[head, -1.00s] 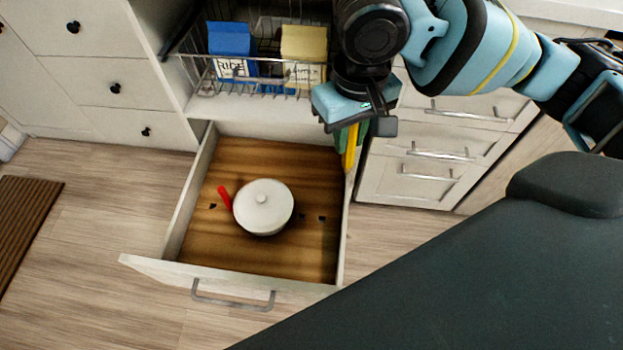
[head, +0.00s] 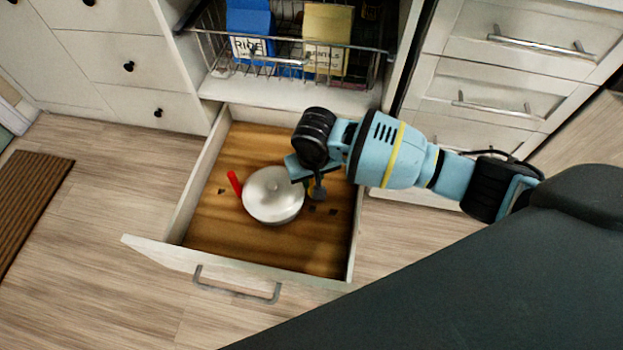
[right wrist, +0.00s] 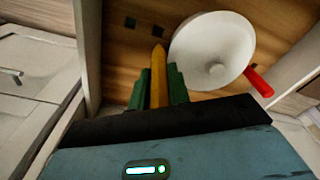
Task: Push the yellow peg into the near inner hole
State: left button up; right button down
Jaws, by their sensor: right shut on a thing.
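The yellow peg (right wrist: 158,78) is held between the green fingers of my right gripper (right wrist: 159,88) in the right wrist view, its pointed tip toward the drawer floor. In the head view my right gripper (head: 314,186) is over the drawer, just right of the pot, and mostly hides the peg. Dark square holes are in the drawer floor: two right of the pot, the hole closer to it (head: 311,209) and the outer one (head: 333,211), and one at left (head: 221,191). In the wrist view the peg tip appears close to one hole (right wrist: 158,31), apparently still above the floor. My left gripper is out of view.
A white lidded pot (head: 273,195) stands in the open drawer (head: 225,270), close beside my gripper. The drawer walls enclose the space. A wire basket (head: 290,60) with a blue box (head: 250,35) and a yellow box (head: 327,40) is behind.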

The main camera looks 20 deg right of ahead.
jog(key=shift+f, duration=0.35)
jog(key=shift+r, duration=0.1)
jog(key=shift+s+r+n+p, duration=0.1)
jog(key=shift+r+n+p, duration=0.15)
jog(key=shift+p, duration=0.35)
notch_tip(320, 180, down, 3)
jog(key=shift+r+b, duration=0.15)
jog(key=shift+b, duration=0.35)
jog(key=shift+f+b, duration=0.65)
jog(key=shift+f, duration=1.1)
jog(key=shift+n, duration=0.25)
